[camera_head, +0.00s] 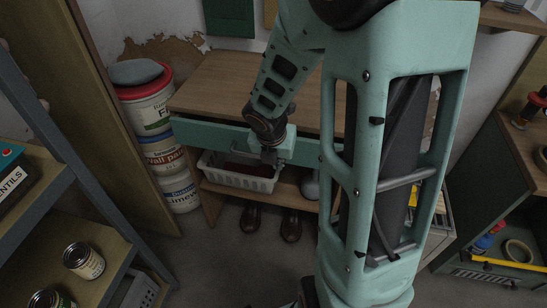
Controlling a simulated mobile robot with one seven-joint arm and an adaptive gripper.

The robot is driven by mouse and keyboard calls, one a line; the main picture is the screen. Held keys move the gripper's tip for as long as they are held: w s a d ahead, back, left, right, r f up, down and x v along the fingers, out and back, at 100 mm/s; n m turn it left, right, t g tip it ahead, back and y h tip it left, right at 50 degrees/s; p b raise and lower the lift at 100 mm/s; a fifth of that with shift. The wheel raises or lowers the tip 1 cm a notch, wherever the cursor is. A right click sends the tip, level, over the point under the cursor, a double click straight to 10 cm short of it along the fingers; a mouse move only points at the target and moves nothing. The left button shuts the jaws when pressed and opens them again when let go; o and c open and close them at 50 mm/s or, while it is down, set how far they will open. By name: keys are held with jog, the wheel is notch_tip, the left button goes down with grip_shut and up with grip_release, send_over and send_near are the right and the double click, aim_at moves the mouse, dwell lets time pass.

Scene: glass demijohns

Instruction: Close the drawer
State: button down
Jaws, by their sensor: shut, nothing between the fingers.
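The drawer (208,134) has a teal front and sits under the wooden top of a workbench (215,85), in the middle of the head view. A thin dark gap shows between the benchtop and the drawer front, so it looks slightly open; how far is hard to tell. My gripper (271,158) is shut and empty, pointing down at the drawer front. I cannot tell whether it touches the front. My wrist and arm hide the drawer's middle and right part, and its handle is not clear.
A white basket (238,178) stands on the shelf below the drawer. Brown shoes (291,224) are on the floor underneath. Stacked paint buckets (152,112) stand left of the bench. A metal shelf with cans (84,261) is at left, a green cabinet (470,215) at right.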

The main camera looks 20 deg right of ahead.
jog(key=w+d, duration=0.2)
jog(key=w, duration=0.1)
jog(key=shift+w+d+p, duration=0.1)
jog(key=shift+w+p, duration=0.1)
jog(key=shift+p, duration=0.1)
jog(key=w+d+p, duration=0.2)
jog(key=w, duration=0.1)
jog(key=shift+w+d+r+p, duration=0.1)
jog(key=shift+w+r+p, duration=0.1)
jog(key=shift+p, duration=0.15)
jog(key=shift+f, duration=0.15)
